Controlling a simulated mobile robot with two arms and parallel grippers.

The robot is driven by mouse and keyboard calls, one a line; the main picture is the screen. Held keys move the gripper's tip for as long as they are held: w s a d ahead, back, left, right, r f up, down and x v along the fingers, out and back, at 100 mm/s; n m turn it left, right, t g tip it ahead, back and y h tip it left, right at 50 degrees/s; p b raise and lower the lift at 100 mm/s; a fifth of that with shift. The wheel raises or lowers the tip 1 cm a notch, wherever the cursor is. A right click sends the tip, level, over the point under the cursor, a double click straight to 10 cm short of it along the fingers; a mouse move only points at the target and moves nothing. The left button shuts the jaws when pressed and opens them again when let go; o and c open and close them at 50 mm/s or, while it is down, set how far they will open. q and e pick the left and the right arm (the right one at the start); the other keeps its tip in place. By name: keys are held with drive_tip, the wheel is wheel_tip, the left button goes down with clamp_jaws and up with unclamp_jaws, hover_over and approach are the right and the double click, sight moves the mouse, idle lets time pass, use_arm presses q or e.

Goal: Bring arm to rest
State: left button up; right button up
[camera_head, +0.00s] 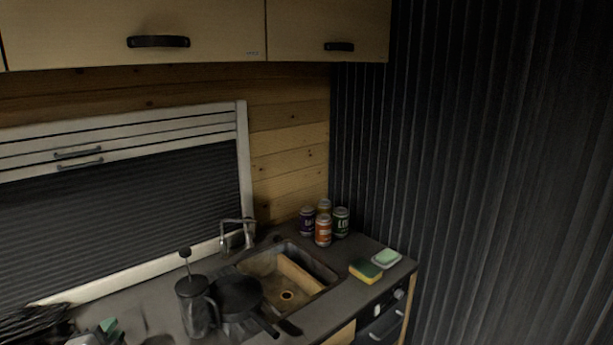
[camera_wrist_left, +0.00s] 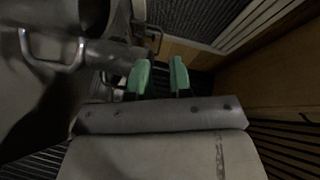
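My left gripper (camera_head: 106,326) shows at the bottom left of the head view, partly cut off by the lower edge, with a green fingertip over the counter's left part. In the left wrist view my left gripper (camera_wrist_left: 159,76) has its two green fingers apart, with nothing between them. My right gripper is in neither view.
A French press (camera_head: 193,305) and a dark pan (camera_head: 238,297) stand right of my left gripper, beside the sink (camera_head: 259,265). Several cans (camera_head: 323,230), a sponge (camera_head: 365,271) and a green-topped dish (camera_head: 386,258) are farther right. Wall cabinets (camera_head: 130,30) hang above.

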use_arm(q)
drive_tip(key=s+d+f+n+g+h, duration=0.1)
drive_tip(key=s+d+f+n+g, duration=0.45)
drive_tip(key=s+d+f, duration=0.55)
drive_tip(key=s+d+f+n+g+h, duration=0.1)
drive_tip(key=s+d+n+g, duration=0.25)
drive_tip(key=s, duration=0.55)
drive_tip(key=s+d+f+n+g, duration=0.2)
drive_tip(key=s+d+g, duration=0.15)
drive_tip(key=s, duration=0.55)
wheel_tip(320, 180, down, 28)
drive_tip(key=s+g+b, duration=0.1)
drive_tip(key=g, duration=0.1)
drive_tip(key=s+a+f, duration=0.1)
drive_tip(key=s+f, duration=0.7)
drive_tip(key=s+a+f, duration=0.2)
drive_tip(key=s+f, duration=0.5)
drive_tip(key=shift+s+a+f+g+b, duration=0.25)
drive_tip(key=shift+s+f+g+b, duration=0.1)
drive_tip(key=shift+f, duration=0.05)
